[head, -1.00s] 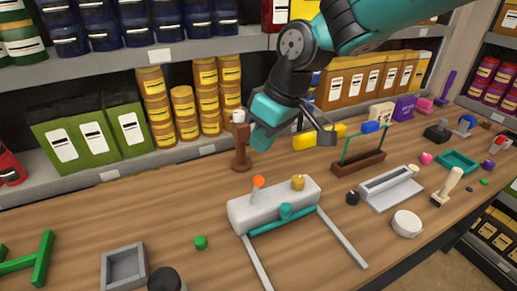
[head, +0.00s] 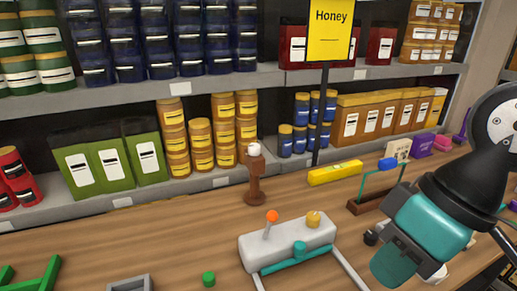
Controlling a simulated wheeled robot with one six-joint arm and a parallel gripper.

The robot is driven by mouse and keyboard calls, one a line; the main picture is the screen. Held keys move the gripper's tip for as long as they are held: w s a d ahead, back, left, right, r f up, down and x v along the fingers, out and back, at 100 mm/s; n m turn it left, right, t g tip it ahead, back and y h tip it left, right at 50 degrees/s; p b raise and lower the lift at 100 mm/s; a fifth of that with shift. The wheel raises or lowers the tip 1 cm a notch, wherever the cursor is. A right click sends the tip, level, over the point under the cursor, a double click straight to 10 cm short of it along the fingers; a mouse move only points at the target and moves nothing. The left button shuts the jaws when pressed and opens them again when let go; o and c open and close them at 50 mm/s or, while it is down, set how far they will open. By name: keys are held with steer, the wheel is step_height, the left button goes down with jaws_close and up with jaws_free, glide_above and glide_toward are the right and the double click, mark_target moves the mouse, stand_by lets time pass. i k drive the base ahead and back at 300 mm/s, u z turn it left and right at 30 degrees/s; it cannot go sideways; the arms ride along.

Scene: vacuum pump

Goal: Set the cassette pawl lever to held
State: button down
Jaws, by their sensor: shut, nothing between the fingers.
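A light grey block-shaped device (head: 288,243) stands on the wooden bench at the lower middle of the head view, with a teal bar along its front and two grey rails. A short lever with an orange ball tip (head: 272,216) rises from its left top, leaning slightly right. It looks like the pawl lever; I see no label for its positions. A yellow knob (head: 313,219) sits on the right top and a teal knob (head: 300,249) at the front. My gripper (head: 392,268) is at the lower right, apart from the device, shut and empty.
A brown post with a white top (head: 254,175) stands behind the device. A yellow level (head: 334,173) and a glass panel on a brown base (head: 366,203) are behind to the right. A green cap (head: 209,278) lies front left.

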mark_target(273, 215)
steer(key=z, duration=0.05)
steer(key=k, duration=1.05)
steer(key=u, duration=0.8)
steer(key=i, duration=1.3)
steer(key=z, duration=0.65)
